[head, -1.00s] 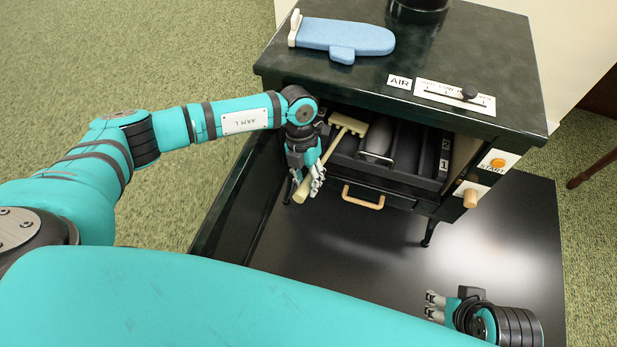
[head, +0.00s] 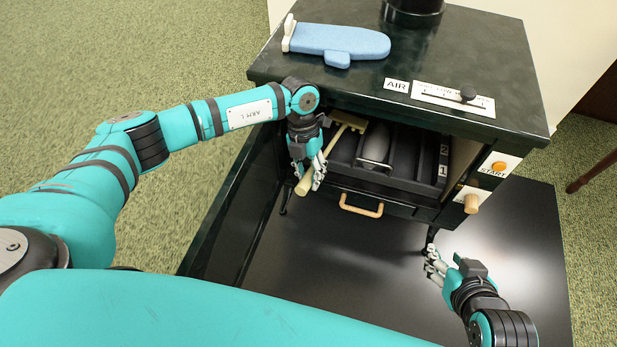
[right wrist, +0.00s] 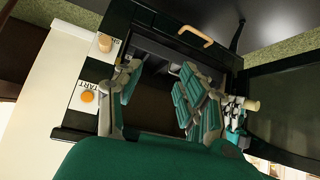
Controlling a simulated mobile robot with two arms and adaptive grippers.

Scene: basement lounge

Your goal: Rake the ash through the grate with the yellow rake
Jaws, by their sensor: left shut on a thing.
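The yellow rake (head: 349,121) is in my left gripper (head: 312,181), which is shut on its handle at the left of the stove's opening. The rake's head reaches into the open firebox (head: 417,158), and its handle end sticks out below the fingers. A grey cylinder lies inside the firebox, by a metal loop. I cannot make out ash or the grate clearly. My right gripper (head: 436,264) is empty and open, in front of the stove's lower right. In the right wrist view its fingers (right wrist: 158,105) are spread, with the stove beyond them.
A drawer handle (head: 361,206) sits below the firebox. The black floor plate (head: 340,270) is clear in front.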

